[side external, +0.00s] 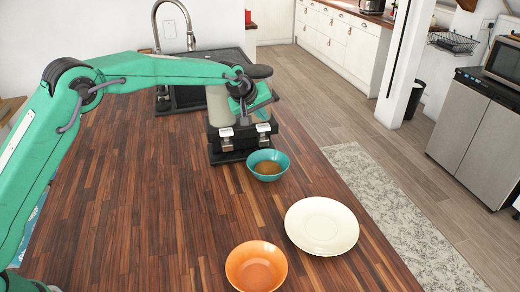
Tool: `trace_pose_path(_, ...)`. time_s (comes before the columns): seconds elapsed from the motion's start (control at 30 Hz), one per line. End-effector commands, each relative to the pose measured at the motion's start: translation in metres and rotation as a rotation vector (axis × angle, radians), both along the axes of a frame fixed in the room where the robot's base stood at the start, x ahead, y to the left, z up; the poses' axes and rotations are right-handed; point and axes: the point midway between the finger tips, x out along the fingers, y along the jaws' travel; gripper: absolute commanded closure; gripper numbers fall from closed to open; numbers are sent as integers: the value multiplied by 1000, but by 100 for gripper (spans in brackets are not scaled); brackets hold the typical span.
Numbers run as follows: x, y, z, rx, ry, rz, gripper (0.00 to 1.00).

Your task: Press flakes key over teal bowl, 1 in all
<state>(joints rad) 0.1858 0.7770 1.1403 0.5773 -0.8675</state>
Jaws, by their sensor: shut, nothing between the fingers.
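The teal bowl (279,173) sits on the wooden counter in front of the dispenser's right side, with a small brown heap (267,167) in it. The dispenser (217,106) has a pale body, a dark lid and a black front with two light-coloured keys or spouts, one on the left (226,141) and one on the right (263,133). Their labels are too small to read. My gripper (246,117) is shut and empty, close to the dispenser's front, above and behind the bowl. I cannot tell whether it touches a key.
An orange bowl (256,268) and a cream plate (322,226) stand nearer on the counter, toward its right edge. A sink with a tap (190,38) lies behind the dispenser. The left and middle of the wooden counter (150,200) are clear.

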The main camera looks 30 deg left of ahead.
Motion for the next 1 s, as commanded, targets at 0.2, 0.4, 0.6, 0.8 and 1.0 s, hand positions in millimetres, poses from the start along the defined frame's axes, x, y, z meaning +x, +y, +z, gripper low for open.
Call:
trace_pose_path(0.2, 0, 0, 6, 0, -3, 0, 100)
trace_pose_path(0.4, 0, 0, 19, -1, -2, 0, 100)
trace_pose_path(0.6, 0, 0, 33, 0, -1, 0, 100)
trace_pose_path(0.8, 0, 0, 46, -1, -2, 0, 100)
trace_pose_path(1.0, 0, 0, 50, 0, 0, 0, 100)
